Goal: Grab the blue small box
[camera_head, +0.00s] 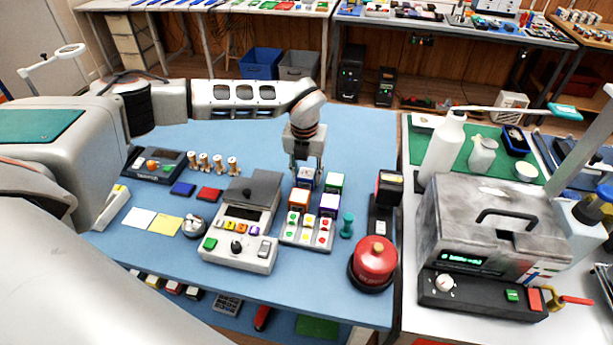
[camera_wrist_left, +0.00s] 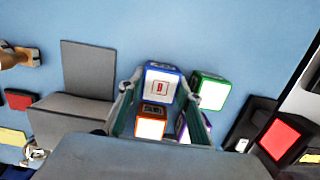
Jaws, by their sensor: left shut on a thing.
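The blue small box (camera_head: 305,175) stands on the blue table with several other small boxes around it. In the left wrist view the blue box (camera_wrist_left: 161,84) shows a white top with a red mark. My left gripper (camera_head: 305,165) reaches down from above, with its fingers on both sides of the blue box, shut on it. The left wrist view also shows the gripper (camera_wrist_left: 160,100) around it. I cannot tell whether the box is lifted. My right gripper is not in view.
A green box (camera_head: 335,182), an orange box (camera_head: 299,199) and a purple box (camera_head: 329,204) stand close by. A grey device (camera_head: 240,235) is to the left, a red button (camera_head: 374,258) to the right. Open table lies behind.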

